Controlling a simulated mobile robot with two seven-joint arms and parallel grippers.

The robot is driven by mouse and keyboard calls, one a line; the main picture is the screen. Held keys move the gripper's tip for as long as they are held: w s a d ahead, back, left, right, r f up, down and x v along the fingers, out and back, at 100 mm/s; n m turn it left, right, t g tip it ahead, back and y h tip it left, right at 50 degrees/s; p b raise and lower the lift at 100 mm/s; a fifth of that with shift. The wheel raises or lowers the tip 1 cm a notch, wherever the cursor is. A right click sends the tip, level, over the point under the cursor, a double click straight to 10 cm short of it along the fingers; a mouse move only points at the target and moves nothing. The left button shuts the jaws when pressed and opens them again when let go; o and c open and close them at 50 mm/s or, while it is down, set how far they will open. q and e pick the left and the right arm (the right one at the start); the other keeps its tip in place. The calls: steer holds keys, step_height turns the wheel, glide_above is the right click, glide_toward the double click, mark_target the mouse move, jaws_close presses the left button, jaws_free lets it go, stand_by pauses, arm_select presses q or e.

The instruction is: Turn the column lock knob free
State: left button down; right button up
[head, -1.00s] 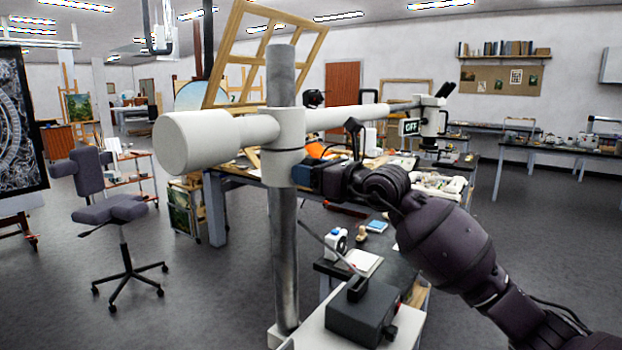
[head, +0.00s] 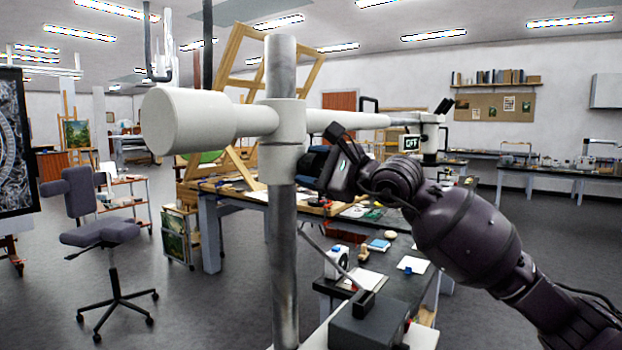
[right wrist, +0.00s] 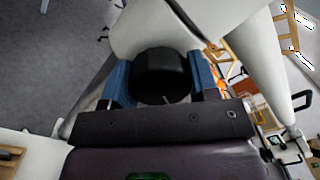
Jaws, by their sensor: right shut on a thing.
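The upright metal column (head: 283,235) carries a white clamp collar (head: 283,140). In the right wrist view the round black lock knob (right wrist: 162,75) sticks out from the white collar (right wrist: 150,25). My right gripper (right wrist: 161,82) has one blue finger on each side of the knob and is shut on it. In the head view the gripper (head: 311,163) is at the collar's right side, and it hides the knob. How far the knob has turned cannot be told. My left gripper is in neither view.
A white horizontal boom (head: 345,121) runs through the collar, with a thick white cylinder (head: 188,121) at its left end and a microscope (head: 430,135) at its far end. A grey box (head: 367,322) stands below my right arm. A chair (head: 105,240) is on open floor at left.

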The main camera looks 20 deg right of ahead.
steer(key=n+b, duration=0.1)
steer(key=n, duration=0.2)
steer(key=shift+f+n+b, duration=0.1)
steer(key=shift+n+b, duration=0.2)
steer(key=shift+b, duration=0.05)
steer(key=shift+n, duration=0.5)
steer(key=shift+r, duration=0.2)
steer(key=o, duration=0.9)
steer(key=v, duration=1)
steer(key=shift+s+d+b, duration=0.3)
